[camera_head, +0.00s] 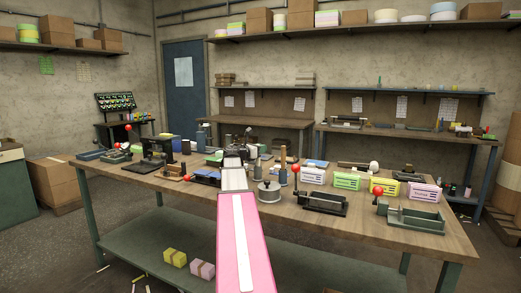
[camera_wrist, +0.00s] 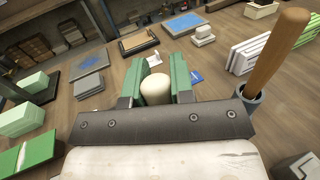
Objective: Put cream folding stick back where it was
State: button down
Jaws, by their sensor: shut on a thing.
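My gripper (camera_wrist: 155,88) is shut on a cream, rounded piece (camera_wrist: 156,91), which I take to be the cream folding stick, between its two green fingers in the wrist view. Only its blunt near end shows clearly; the rest is hidden by the fingers or foreshortened. The gripper is over the workbench (camera_head: 140,180), left of a wooden handle (camera_wrist: 279,50) standing in a dark cup (camera_wrist: 251,95). In the head view my gripper (camera_head: 236,153) is small, beyond my pink arm, and the stick cannot be made out there.
White (camera_head: 314,175), green (camera_head: 346,180), yellow (camera_head: 384,186) and pink (camera_head: 424,192) boxes stand right of my arm. A round metal pot (camera_head: 269,192) and red-knobbed presses (camera_head: 380,202) are nearby. Grey stacks (camera_wrist: 88,85) and a blue-topped tray (camera_wrist: 185,23) lie around the gripper.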

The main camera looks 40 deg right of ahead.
jog(key=shift+f, duration=0.6)
jog(key=c, duration=0.9)
grip_release()
jog(key=a, duration=1)
jog(key=shift+s+a, duration=0.4)
jog(key=shift+s, duration=0.05)
